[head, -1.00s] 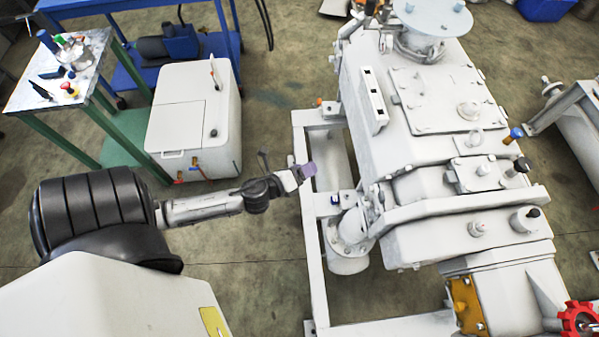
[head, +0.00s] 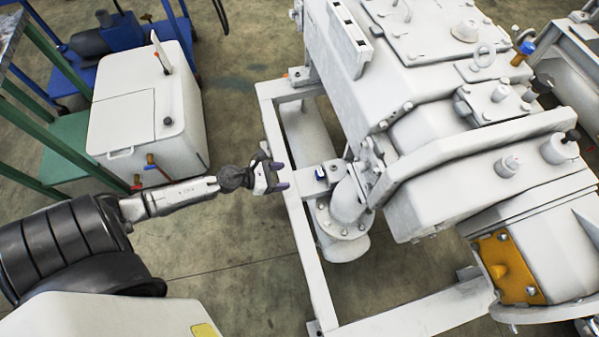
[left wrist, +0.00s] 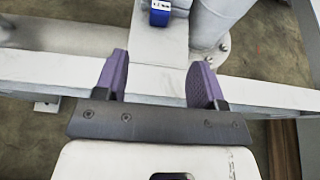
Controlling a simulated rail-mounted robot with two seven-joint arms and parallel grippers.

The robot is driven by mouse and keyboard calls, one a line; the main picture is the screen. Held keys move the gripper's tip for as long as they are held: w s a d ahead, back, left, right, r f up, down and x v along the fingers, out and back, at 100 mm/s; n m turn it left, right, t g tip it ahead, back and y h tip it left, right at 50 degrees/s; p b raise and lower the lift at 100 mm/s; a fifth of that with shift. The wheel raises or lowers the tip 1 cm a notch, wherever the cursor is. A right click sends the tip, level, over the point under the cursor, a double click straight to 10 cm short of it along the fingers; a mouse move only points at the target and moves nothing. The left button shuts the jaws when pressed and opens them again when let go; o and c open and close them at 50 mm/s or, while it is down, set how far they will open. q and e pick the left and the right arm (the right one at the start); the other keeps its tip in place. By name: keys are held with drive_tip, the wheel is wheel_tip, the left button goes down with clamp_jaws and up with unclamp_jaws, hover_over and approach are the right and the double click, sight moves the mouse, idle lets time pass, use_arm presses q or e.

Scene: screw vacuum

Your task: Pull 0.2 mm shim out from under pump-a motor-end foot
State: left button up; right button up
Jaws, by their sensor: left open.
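A small blue piece with a white label (head: 320,172) sits on a pale plate of the frame beside the pump; I cannot tell whether it is the shim's tab. It also shows at the top of the left wrist view (left wrist: 160,14). No thin shim sheet is visible under a foot. My left gripper (head: 281,175) is open and empty at the frame's left rail, its two fingers pointing toward the blue piece with a gap between. In the left wrist view its purple fingers (left wrist: 157,80) stand apart over the rail. My right gripper is not in view.
The white pump skid's rail (head: 304,236) runs below the left fingers. A flanged pipe elbow (head: 347,205) stands close to the blue piece. A white cabinet (head: 155,105) and green-legged table (head: 50,130) stand left. Open floor lies between cabinet and skid.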

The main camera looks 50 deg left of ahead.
sight(316, 174)
use_arm(q)
drive_tip(key=b+x, duration=0.1)
drive_tip(key=x, duration=1)
drive_tip(key=shift+b+x, duration=0.35)
drive_tip(key=shift+x, duration=0.5)
drive_tip(key=shift+c, duration=0.3)
drive_tip(key=c, duration=1)
drive_tip(key=shift+o, duration=0.2)
drive_tip(key=shift+s, duration=0.1)
drive_tip(key=shift+s+a, duration=0.2)
drive_tip(key=shift+s, duration=0.25)
drive_tip(key=shift+s+a, duration=0.25)
drive_tip(key=shift+s, duration=0.2)
drive_tip(key=shift+s+a+b, duration=0.3)
drive_tip(key=shift+s+b, duration=0.05)
drive_tip(key=shift+s, duration=0.35)
drive_tip(key=shift+s+a+b, duration=0.3)
drive_tip(key=shift+s+a, duration=0.05)
drive_tip(key=shift+s, duration=0.35)
